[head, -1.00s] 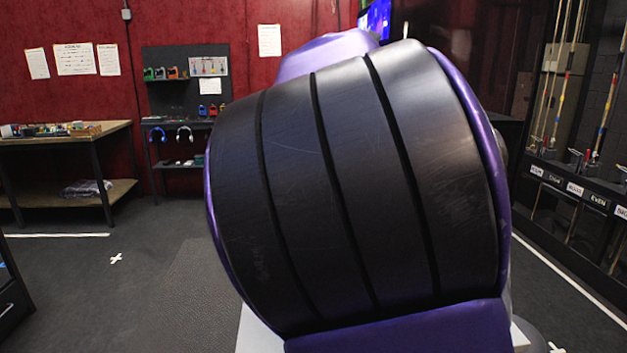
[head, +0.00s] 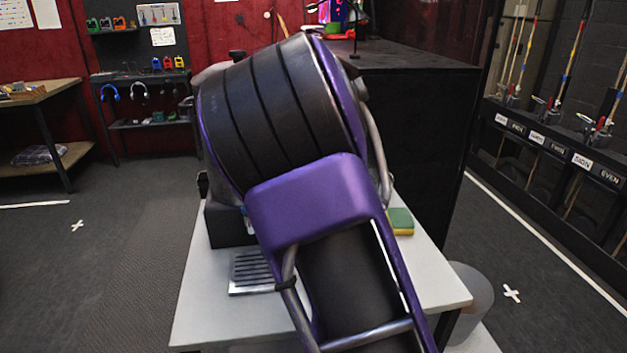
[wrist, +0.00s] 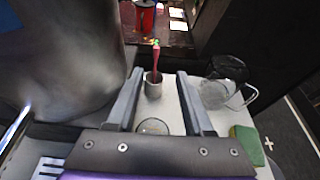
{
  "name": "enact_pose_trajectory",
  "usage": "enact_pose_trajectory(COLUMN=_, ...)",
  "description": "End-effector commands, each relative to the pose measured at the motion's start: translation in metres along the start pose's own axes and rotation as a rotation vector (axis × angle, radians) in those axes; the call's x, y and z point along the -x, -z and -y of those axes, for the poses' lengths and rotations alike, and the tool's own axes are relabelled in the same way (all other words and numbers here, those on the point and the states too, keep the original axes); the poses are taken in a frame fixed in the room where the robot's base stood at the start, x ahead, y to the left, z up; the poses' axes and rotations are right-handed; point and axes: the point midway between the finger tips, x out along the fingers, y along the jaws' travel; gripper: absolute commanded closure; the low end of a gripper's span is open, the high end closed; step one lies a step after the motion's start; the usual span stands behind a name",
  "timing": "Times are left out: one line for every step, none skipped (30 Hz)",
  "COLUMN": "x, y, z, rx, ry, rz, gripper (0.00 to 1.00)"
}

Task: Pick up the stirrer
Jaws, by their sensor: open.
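In the wrist view, a slim stirrer (wrist: 156,58) with a red-pink upper part stands nearly upright in a small grey metal cup (wrist: 154,90) on the white table. My gripper (wrist: 160,74) is open and empty. Its two fingers point toward the cup, and the cup and stirrer appear between them in the picture. I cannot tell how far the fingertips are from the stirrer. In the head view my arm hides the gripper, the cup and the stirrer.
A clear pitcher (wrist: 218,88) stands right of the cup, with a green and yellow sponge (wrist: 246,143) nearer. A round glass rim (wrist: 153,127) shows between the fingers. A large grey body fills the left. A slatted tray (head: 252,272) lies on the white table (head: 215,320).

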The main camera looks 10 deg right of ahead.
Motion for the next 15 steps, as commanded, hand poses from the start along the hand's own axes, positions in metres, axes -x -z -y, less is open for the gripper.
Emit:
enact_pose_trajectory(x=-0.012, y=0.001, z=0.002, rx=0.002, ry=0.004, rz=-0.002, gripper=0.48)
enact_pose_trajectory(x=-0.018, y=0.0, z=0.002, rx=0.003, ry=0.003, rz=-0.002, gripper=0.48)
enact_pose_trajectory(x=-0.027, y=0.001, z=0.002, rx=0.003, ry=0.004, rz=-0.002, gripper=0.48)
enact_pose_trajectory(x=-0.034, y=0.001, z=0.002, rx=0.002, ry=0.004, rz=-0.002, gripper=0.48)
enact_pose_trajectory(x=-0.04, y=0.0, z=0.002, rx=0.002, ry=0.003, rz=-0.002, gripper=0.48)
enact_pose_trajectory(x=-0.049, y=0.0, z=0.002, rx=0.002, ry=0.004, rz=-0.001, gripper=0.48)
enact_pose_trajectory(x=-0.056, y=0.001, z=0.002, rx=0.001, ry=0.003, rz=-0.002, gripper=0.48)
enact_pose_trajectory(x=-0.062, y=0.0, z=0.002, rx=0.001, ry=0.003, rz=-0.001, gripper=0.48)
enact_pose_trajectory(x=-0.07, y=0.0, z=0.002, rx=0.001, ry=0.003, rz=-0.001, gripper=0.48)
enact_pose_trajectory(x=-0.076, y=0.0, z=0.002, rx=0.0, ry=0.003, rz=-0.002, gripper=0.48)
enact_pose_trajectory(x=-0.081, y=0.0, z=0.002, rx=-0.001, ry=0.004, rz=-0.002, gripper=0.48)
enact_pose_trajectory(x=-0.087, y=0.0, z=0.001, rx=0.0, ry=0.002, rz=-0.001, gripper=0.48)
enact_pose_trajectory(x=-0.091, y=0.0, z=0.001, rx=0.0, ry=0.002, rz=-0.001, gripper=0.48)
enact_pose_trajectory(x=-0.094, y=-0.001, z=0.001, rx=0.0, ry=0.002, rz=0.0, gripper=0.48)
enact_pose_trajectory(x=-0.098, y=0.0, z=0.001, rx=0.0, ry=0.003, rz=-0.001, gripper=0.48)
